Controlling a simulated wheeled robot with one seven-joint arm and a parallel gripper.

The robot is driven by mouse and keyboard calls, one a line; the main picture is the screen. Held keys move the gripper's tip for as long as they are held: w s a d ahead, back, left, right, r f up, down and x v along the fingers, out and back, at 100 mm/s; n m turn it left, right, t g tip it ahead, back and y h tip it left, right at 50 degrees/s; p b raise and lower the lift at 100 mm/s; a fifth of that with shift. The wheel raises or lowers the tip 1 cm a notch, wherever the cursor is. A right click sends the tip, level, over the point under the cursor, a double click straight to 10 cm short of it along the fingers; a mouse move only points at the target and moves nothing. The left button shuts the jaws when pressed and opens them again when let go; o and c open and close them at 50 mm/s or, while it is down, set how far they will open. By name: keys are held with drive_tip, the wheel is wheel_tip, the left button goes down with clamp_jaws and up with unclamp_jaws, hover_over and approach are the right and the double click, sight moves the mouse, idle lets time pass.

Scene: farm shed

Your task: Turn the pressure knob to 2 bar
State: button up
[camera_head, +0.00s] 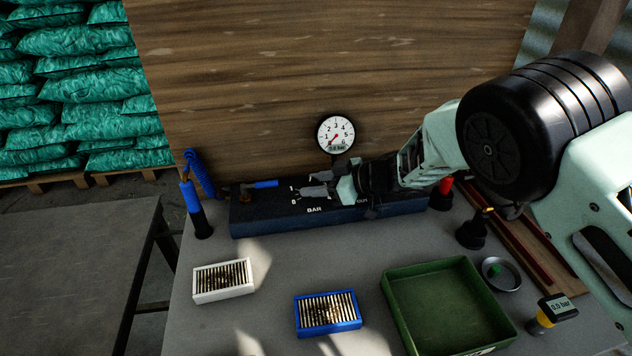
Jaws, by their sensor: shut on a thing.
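The dark pressure block (270,218) with the "BAR" lettering lies along the back of the grey bench. My gripper (310,183) reaches in from the right over the block and is shut at the place of the scale marks. The pressure knob is hidden by my fingers, so its pointer does not show. The round white gauge (335,134) stands behind the block against the wooden wall. Its red needle points to the lower left, near zero, and its small display seems to read 0.0 bar. A blue lever (266,184) lies at the block's left end.
A white slotted box (223,281), a blue slotted box (328,314) and a green tray (400,318) stand on the front of the bench. A blue-handled tool (196,205) stands left, a red-topped one (442,194) right.

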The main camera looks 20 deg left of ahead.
drive_tip(key=o, duration=1)
drive_tip(key=shift+c, duration=0.2)
drive_tip(key=b+v, duration=0.1)
drive_tip(key=v, duration=1.6)
drive_tip(key=shift+d, duration=0.25)
